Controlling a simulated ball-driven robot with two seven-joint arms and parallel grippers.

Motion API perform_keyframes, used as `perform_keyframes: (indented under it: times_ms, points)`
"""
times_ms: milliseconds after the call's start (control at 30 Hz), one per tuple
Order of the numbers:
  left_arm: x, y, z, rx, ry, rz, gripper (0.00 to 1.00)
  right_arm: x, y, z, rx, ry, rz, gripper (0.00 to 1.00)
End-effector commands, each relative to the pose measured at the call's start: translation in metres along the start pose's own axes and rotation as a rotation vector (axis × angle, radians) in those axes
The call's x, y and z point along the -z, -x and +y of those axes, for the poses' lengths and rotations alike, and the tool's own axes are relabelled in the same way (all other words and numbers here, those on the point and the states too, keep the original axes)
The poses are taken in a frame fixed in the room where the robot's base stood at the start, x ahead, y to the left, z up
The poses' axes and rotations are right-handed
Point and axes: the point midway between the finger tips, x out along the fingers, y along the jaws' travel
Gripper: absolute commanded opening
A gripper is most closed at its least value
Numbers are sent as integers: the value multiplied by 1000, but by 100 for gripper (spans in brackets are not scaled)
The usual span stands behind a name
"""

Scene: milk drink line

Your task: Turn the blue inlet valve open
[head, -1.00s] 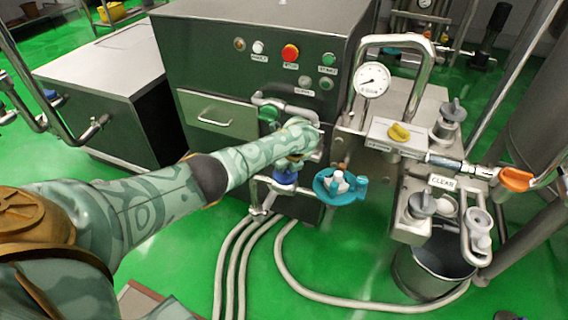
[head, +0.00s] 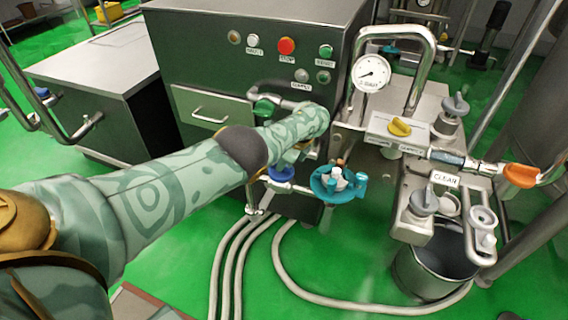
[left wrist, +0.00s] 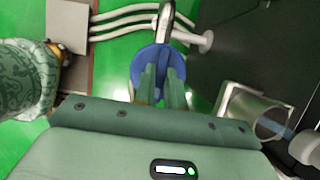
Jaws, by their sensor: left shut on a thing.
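The blue inlet valve (head: 281,173) sits low on the pipework at the front of the dark machine, left of a teal handwheel (head: 339,183). In the left wrist view the round blue valve (left wrist: 148,60) lies straight ahead on its pale pipe. My left gripper (left wrist: 163,78) reaches onto it, with its two green fingers closed on the valve's handle. In the head view my left forearm and wrist cover most of this gripper. How far the valve is turned is hard to tell. My right gripper is in neither view.
A green valve (head: 264,108) sits just above my left wrist. A pressure gauge (head: 371,74), a yellow valve (head: 399,127) and an orange handle (head: 520,175) stand to the right. Several pale hoses (head: 236,262) run across the green floor. A metal bucket (head: 436,268) stands at right.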

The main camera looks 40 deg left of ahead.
Motion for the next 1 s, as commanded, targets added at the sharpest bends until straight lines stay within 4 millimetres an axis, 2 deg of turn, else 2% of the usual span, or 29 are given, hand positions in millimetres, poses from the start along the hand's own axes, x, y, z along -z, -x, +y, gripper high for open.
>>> perform_keyframes:
  times_ms: [533, 567, 600, 633, 900, 1000]
  points:
    - [1, -1, 1, -11, 22, 3, 0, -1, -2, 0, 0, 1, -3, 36]
    - [1, -1, 1, -11, 22, 3, 17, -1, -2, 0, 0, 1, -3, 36]
    - [1, -1, 1, -11, 22, 3, 29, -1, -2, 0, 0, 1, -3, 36]
    - [1, -1, 1, -11, 22, 3, 34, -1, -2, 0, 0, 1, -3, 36]
    - [0, 0, 0, -9, 22, 1, 34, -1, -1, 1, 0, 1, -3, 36]
    - [0, 9, 0, -7, 22, 2, 34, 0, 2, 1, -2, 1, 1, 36]
